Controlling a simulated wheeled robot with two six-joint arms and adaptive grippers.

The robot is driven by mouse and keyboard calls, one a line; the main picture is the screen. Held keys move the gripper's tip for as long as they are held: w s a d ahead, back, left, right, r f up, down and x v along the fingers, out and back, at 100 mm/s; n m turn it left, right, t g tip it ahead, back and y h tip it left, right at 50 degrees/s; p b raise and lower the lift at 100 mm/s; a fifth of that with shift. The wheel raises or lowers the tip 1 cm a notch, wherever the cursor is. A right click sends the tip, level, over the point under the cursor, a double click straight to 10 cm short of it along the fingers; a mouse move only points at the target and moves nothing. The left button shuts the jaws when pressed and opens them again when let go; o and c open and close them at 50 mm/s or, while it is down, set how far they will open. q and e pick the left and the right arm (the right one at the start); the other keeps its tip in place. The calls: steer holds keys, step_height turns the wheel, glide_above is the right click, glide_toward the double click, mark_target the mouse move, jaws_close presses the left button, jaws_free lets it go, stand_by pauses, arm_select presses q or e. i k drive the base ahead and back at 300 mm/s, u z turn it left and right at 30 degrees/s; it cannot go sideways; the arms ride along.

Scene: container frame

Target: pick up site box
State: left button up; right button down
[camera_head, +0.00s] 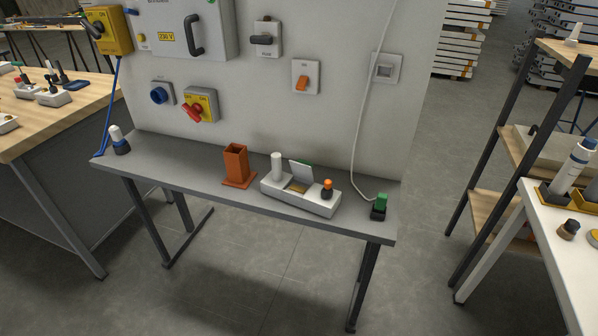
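A narrow grey bench stands against a pale wall panel, with its top (215,189) showing. A light grey oblong box (310,207) lies on it, right of the middle, near the front edge. It holds a white cylinder (277,165), an upright pale card (300,173) and a black piece with an orange top (327,188). An open-topped orange square holder (236,164) with a flat base stands just left of it. No label shows which of these is the site box. Neither of my grippers is in view.
A white and dark-blue piece (119,140) stands at the bench's left end, a green and black one (380,206) at its right. A white cord (353,150) hangs to the bench. Wooden table (60,122) left; white table (560,240) and shelf rack (490,160) right. Floor in front is clear.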

mark_target(283, 186)
steer(key=k, duration=1.3)
steer(key=u, duration=0.65)
steer(key=i, duration=1.75)
steer(key=z, duration=0.75)
steer(key=i, duration=0.4)
steer(key=z, duration=0.5)
